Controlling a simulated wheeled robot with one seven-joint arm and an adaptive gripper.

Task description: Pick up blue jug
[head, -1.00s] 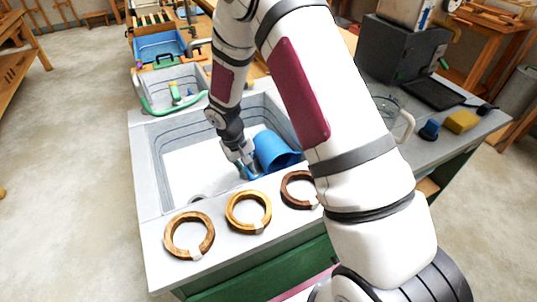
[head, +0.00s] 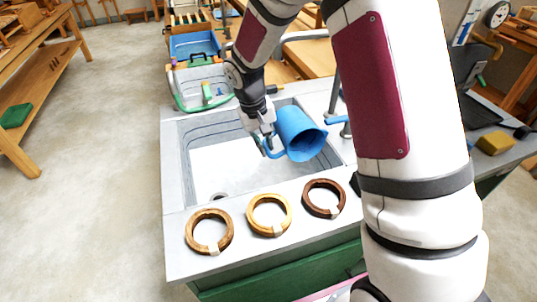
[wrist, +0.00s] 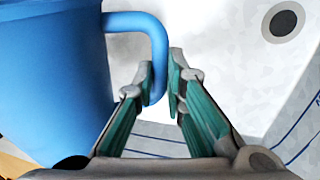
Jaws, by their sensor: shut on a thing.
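The blue jug (head: 299,134) is tilted on its side over the large sink basin (head: 205,172), its open mouth facing right and down in the head view. My gripper (head: 268,147) is at the jug's left side, at its handle. In the wrist view the jug body (wrist: 55,80) fills the left, and its handle (wrist: 155,50) comes down between the two fingers. My gripper (wrist: 162,88) is shut on that handle in the wrist view. The jug appears raised above the basin floor.
Three wooden rings, brown (head: 209,231), light (head: 269,214) and dark (head: 324,198), lie along the counter's front edge. A faucet (head: 338,115) stands right of the jug. A smaller sink with a green hose (head: 190,108) is behind. A yellow sponge (head: 495,143) lies at the right.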

